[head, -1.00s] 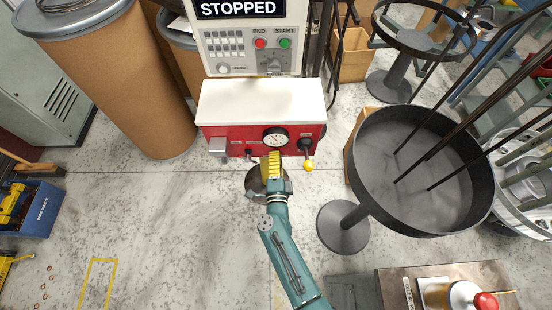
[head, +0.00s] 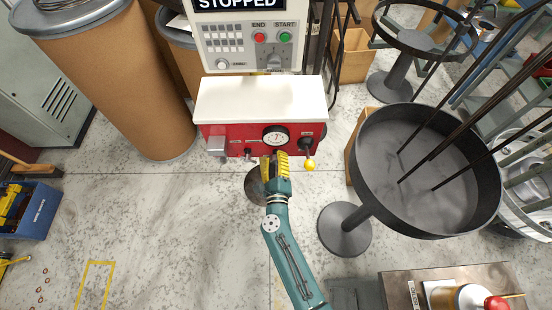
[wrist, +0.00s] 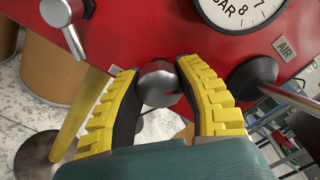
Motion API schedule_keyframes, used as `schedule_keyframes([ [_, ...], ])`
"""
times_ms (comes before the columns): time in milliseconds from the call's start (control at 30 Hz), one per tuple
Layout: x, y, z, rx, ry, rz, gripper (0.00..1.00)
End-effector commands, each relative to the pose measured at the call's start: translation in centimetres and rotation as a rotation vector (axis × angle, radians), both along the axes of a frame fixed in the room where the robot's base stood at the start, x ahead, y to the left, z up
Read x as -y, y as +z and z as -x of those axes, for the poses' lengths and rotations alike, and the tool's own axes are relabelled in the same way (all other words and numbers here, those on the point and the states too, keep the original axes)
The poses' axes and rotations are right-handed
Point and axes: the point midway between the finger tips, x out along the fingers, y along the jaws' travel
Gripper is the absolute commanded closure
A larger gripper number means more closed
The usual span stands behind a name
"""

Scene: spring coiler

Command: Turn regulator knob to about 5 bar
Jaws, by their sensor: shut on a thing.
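The regulator knob (wrist: 160,85) is a shiny dark round knob on the front of the red panel (head: 235,140). In the wrist view, my gripper (wrist: 158,80) has its two yellow ridged fingers shut on either side of it. In the head view, my gripper (head: 275,157) is at the panel just below the gauge and hides the knob. The round white pressure gauge (head: 275,136) is directly above. Its lower part shows in the wrist view (wrist: 238,8) with BAR, 7 and 8 on the dial. The needle reading cannot be made out.
A yellow-ended lever (head: 309,165) sticks out to the right of my gripper. A small lever (head: 248,153) and a grey box (head: 216,145) are to its left. A large dark round tray (head: 430,165) on a stand is at right. The floor at left is mostly clear.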

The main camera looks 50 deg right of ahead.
Motion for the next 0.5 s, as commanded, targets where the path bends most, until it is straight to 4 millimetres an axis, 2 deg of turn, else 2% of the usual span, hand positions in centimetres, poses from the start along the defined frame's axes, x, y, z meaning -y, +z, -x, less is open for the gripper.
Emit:
schedule_keyframes([
  [500,0.05,-0.01,0.03,0.057,-0.001,-0.056,1.0],
])
